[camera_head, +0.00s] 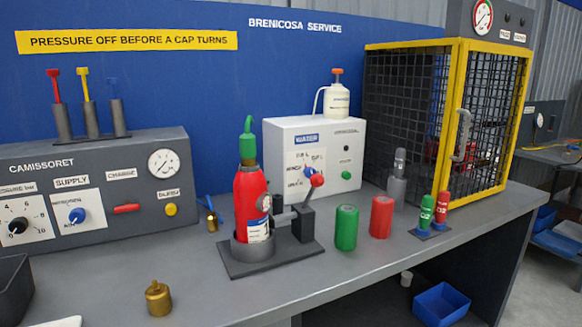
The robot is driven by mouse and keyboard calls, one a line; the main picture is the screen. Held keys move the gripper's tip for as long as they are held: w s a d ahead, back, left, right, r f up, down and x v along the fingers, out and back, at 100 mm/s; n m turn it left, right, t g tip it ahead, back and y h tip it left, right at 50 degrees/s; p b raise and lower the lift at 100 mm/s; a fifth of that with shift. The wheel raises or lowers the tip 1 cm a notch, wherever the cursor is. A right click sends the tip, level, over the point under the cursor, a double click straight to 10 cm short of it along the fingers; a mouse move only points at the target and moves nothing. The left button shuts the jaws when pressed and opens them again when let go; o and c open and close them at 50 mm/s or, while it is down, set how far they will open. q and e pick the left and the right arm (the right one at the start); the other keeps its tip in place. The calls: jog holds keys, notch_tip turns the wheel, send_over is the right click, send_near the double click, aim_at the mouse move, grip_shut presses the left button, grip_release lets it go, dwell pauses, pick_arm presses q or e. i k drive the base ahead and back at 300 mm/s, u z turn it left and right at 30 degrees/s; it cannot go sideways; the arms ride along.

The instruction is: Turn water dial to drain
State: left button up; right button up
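The white water box (340,140) stands at the back of the bench, left of the yellow-framed cage. Its front has a blue "WATER" label and a white dial plate (298,160) with small lettering. A blue dial knob (309,172) shows on the plate's lower right. It is partly hidden by a red ball (317,181) on the clamp in front, so its pointing direction cannot be told. A green button (346,175) is to its right. Neither of my grippers is in view.
A red extinguisher (250,200) with a green top stands upright in a dark clamp base (275,262) before the box. A green cylinder (346,228) and a red cylinder (381,217) stand to its right. A brass cap (158,298) sits front left. The front middle bench is clear.

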aim_at(308, 172)
jog(key=z, duration=1.75)
jog(key=i, duration=1.8)
jog(key=u, duration=1.65)
